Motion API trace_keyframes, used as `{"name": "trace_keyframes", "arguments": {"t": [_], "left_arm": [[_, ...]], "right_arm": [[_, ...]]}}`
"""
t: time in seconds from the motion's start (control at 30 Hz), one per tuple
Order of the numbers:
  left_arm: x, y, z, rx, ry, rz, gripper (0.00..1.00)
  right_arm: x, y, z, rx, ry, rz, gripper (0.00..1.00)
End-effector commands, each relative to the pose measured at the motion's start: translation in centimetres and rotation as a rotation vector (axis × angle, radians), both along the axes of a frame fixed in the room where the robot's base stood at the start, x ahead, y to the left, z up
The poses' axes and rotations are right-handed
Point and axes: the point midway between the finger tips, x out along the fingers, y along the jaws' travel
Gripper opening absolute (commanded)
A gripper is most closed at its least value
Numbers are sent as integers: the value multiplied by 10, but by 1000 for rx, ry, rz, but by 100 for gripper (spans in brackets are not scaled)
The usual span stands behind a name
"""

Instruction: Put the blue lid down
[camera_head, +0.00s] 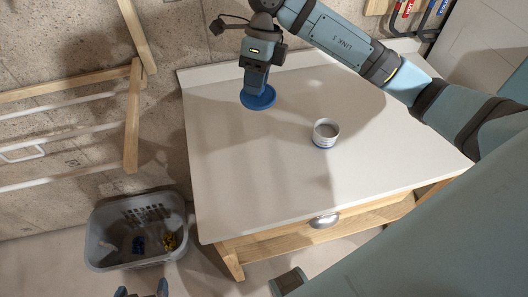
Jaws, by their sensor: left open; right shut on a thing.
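The blue lid (260,103) is a flat round disc at the far left part of the white tabletop (240,180). My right gripper (256,88) points down from above and is shut on the lid. The lid is at or just above the table surface; I cannot tell whether it touches. A small white-grey cup or jar (325,138) with a blue base stands upright on the table, to the right of the lid and apart from it. My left gripper (142,290) shows only its fingertips at the bottom edge, open and empty, off the table.
A grey laundry basket (112,258) with blue and yellow things in it stands on the floor at the lower left. A wooden drying rack (132,115) is at the left. The table has a drawer handle (324,220) in front. The table's middle and front left are clear.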

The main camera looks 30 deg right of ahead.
Motion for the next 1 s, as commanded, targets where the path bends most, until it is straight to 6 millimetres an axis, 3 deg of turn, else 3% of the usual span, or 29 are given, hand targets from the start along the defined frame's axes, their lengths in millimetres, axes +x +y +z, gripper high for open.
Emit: {"name": "trace_keyframes", "arguments": {"t": [0.13, 0.33, 0.8, 1.0], "left_arm": [[0, 0, 0, 0, 0, 0, 99], [0, 0, 1, 1, -1, -1, 99], [0, 1, 6, 4, -5, -1, 99], [-1, 1, 5, 5, -4, -2, 99]], "right_arm": [[-8, -8, 6, 4, 4, -211, 0], [-11, -11, -1, 5, 9, -317, 0], [-11, -11, -119, 4, 12, -318, 0], [-10, -11, -145, 5, 8, -317, 0]]}}
